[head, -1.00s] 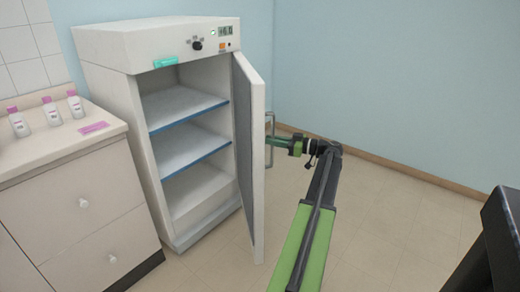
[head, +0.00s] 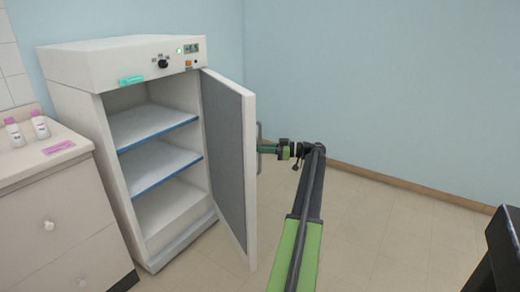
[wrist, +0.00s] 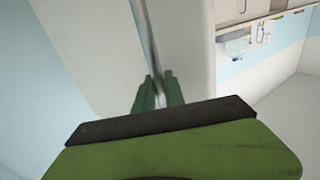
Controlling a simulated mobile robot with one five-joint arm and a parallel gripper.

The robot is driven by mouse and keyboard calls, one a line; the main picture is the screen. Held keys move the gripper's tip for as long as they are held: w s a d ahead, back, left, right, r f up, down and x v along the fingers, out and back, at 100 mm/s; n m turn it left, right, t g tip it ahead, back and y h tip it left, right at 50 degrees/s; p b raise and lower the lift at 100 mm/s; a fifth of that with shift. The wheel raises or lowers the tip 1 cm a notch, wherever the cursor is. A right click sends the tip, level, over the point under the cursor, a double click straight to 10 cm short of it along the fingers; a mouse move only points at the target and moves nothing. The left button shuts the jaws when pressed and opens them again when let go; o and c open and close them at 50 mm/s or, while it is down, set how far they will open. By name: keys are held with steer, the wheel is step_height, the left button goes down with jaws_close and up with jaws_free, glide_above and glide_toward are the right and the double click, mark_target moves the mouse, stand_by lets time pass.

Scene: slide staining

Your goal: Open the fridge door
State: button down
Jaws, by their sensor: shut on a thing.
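The white fridge (head: 70,105) stands against the wall in the head view. Its door (head: 249,185) is swung wide open to the right, showing the grey inner panel and the shelves (head: 155,125) with blue front edges. The door's vertical bar handle (head: 259,140) is on the outer face, partly hidden by the door edge. My gripper (head: 263,148) is at the handle on the far side of the door. In the wrist view, the green fingers (wrist: 159,90) are closed around the handle (wrist: 142,35), with the white door face behind.
A white counter with drawers (head: 50,200) stands left of the fridge, with two pink-capped bottles (head: 27,131) and a pink label on top. A dark table edge (head: 495,255) is at the lower right. The tiled floor right of the door is clear.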

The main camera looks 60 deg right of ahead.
steer(key=c, duration=1.5)
jaws_free()
steer(key=shift+s+a, duration=0.1)
steer(key=shift+s, duration=0.05)
steer(key=shift+o, duration=0.5)
steer(key=v, duration=1.7)
steer(key=shift+s, duration=0.15)
steer(key=shift+c, duration=0.4)
